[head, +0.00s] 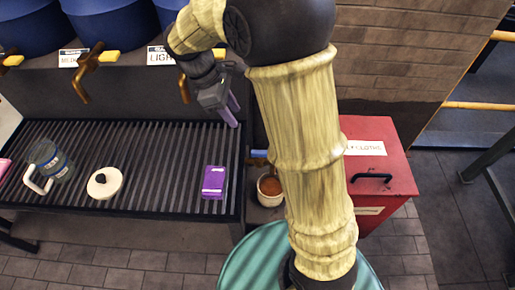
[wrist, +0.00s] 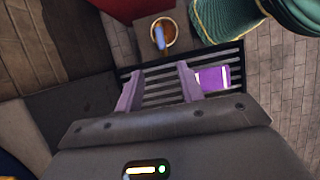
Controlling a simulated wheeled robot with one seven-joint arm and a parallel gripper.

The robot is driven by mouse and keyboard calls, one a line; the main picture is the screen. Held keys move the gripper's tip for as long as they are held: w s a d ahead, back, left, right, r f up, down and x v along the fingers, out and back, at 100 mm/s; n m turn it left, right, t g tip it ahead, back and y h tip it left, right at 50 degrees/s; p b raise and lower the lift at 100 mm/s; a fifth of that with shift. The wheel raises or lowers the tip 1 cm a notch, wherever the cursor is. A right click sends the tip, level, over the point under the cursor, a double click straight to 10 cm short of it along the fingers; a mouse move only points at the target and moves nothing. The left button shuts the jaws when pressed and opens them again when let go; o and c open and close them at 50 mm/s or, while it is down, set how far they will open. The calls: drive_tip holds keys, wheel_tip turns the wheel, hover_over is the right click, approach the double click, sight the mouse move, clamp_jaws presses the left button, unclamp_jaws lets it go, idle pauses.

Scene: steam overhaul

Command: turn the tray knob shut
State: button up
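A slatted black drip tray (head: 145,155) runs along the counter in the head view. At its right end a small blue handle (head: 258,153), which looks like the tray knob, sticks out above a brown-filled pot. In the wrist view the blue handle (wrist: 160,38) lies in front of the pot, beyond my fingers. My gripper (head: 233,114) is above the tray's back right corner, apart from the handle. In the wrist view the purple fingers of my gripper (wrist: 157,76) stand apart with nothing between them. The handle's base is partly hidden.
A purple box (head: 213,182), a white round lid (head: 104,183) and a glass jar (head: 48,160) sit on the tray. The pot (head: 269,190) stands below the handle. A red bin (head: 385,165) is to the right. Brass taps (head: 85,72) hang above the tray.

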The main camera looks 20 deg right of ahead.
sight(259, 151)
drive_tip(key=b+x, duration=0.3)
drive_tip(key=x, duration=1.4)
drive_tip(key=shift+b, duration=0.3)
clamp_jaws()
